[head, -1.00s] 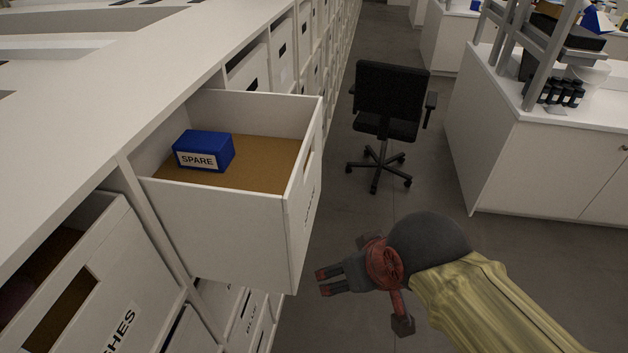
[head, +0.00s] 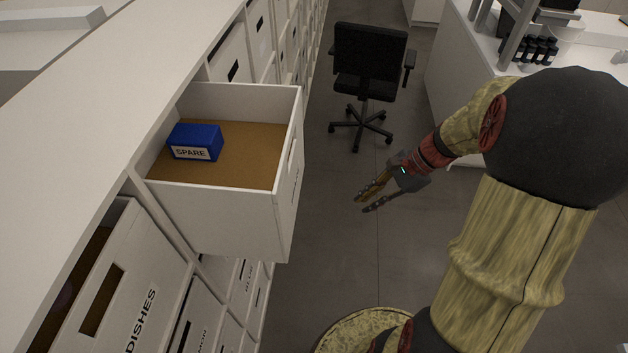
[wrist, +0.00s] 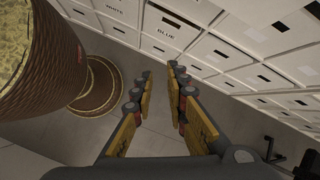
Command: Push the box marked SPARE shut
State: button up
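A white box (head: 215,215) is pulled out of the cabinet like a drawer, its brown floor showing. A blue block labelled SPARE (head: 195,142) lies inside it at the left. The pulled-out box's front panel (head: 291,190) carries dark lettering, too oblique to read. My gripper (head: 367,200) is to the right of that front, apart from it, over the floor. Its fingers are apart with nothing between them, as the wrist view (wrist: 160,75) also shows. The pulled-out box cannot be made out in the wrist view.
A box marked DISHES (head: 140,285) stands at the lower left. Closed boxes, one marked BLUE (wrist: 166,30), line the cabinet (head: 135,90). A black swivel chair (head: 370,60) stands on the floor beyond my gripper. A white bench is at the right.

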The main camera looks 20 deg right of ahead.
jog(key=w+r+m, duration=0.1)
jog(key=w, duration=0.1)
jog(key=w+r+m+t+y, duration=0.1)
jog(key=w+m, duration=0.1)
jog(key=w+r+m+t, duration=0.1)
jog(key=w, duration=0.1)
jog(key=shift+w+a+m+y, duration=0.1)
jog(key=shift+w+m+y, duration=0.05)
jog(key=shift+m+y, duration=0.2)
grip_shut()
jog(key=w+a+f+m, duration=0.1)
jog(key=w+a+f, duration=0.4)
jog(key=a, duration=0.5)
jog(key=shift+w+a+f+b, duration=0.15)
jog(key=shift+w+f+b, duration=0.1)
jog(key=shift+f+b, duration=0.35)
jog(key=shift+f, duration=0.1)
jog(key=w+a, duration=0.3)
jog(key=a, duration=0.2)
jog(key=w+a, duration=0.3)
jog(key=a, duration=0.3)
jog(key=w+a, duration=0.4)
jog(key=a, duration=0.2)
jog(key=shift+a, duration=0.15)
